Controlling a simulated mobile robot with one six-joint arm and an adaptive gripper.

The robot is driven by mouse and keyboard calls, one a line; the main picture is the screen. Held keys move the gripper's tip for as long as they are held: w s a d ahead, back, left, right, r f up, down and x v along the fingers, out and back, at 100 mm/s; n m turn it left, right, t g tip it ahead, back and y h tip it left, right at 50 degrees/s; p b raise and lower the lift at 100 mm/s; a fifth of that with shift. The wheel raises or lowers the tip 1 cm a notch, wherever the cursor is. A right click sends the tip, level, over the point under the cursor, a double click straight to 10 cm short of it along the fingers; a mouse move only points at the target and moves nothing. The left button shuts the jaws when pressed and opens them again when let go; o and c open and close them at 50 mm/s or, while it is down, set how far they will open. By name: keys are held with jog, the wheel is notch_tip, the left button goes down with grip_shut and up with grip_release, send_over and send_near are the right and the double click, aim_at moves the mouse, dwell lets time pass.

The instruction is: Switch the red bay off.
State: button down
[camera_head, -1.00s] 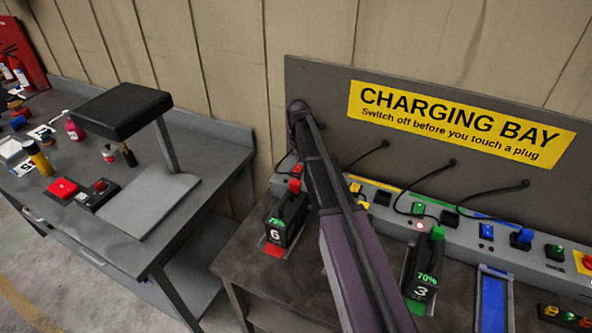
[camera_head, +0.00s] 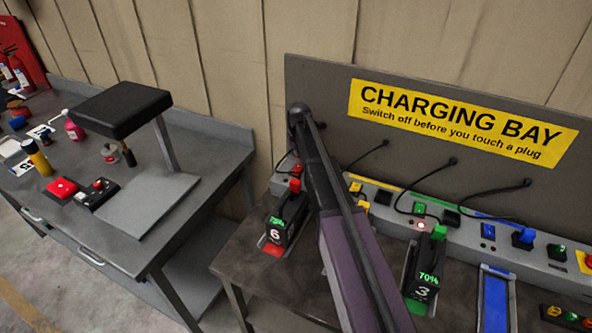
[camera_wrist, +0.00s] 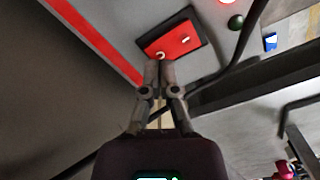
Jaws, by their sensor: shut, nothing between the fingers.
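The red rocker switch (camera_wrist: 172,40) sits in a black frame on the grey charging strip in the wrist view. It carries a small white mark and a ring mark. In the head view the red switch (camera_head: 297,169) shows just left of my arm. My gripper (camera_wrist: 160,66) is shut and empty, its tips at the switch's near edge; whether they touch it I cannot tell. My arm hides the gripper in the head view. A dark green round lamp (camera_wrist: 236,22) sits beside the switch. Battery 6 (camera_head: 287,216) stands on a red-marked dock below, its display lit green.
A black cable (camera_wrist: 243,50) runs close to the right of the fingers. Battery 3 (camera_head: 425,269) stands right of my arm. The charging strip (camera_head: 470,232) continues right with green and blue bays. The back panel (camera_head: 325,80) rises behind. A side bench (camera_head: 95,215) stands left.

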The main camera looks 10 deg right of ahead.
aim_at(299, 166)
jog(key=shift+f+b, duration=0.85)
jog(key=shift+f, duration=0.05)
dwell(0.7)
jog(key=shift+r, duration=0.15)
jog(key=shift+r+p, duration=3.45)
jog(key=shift+p, duration=0.15)
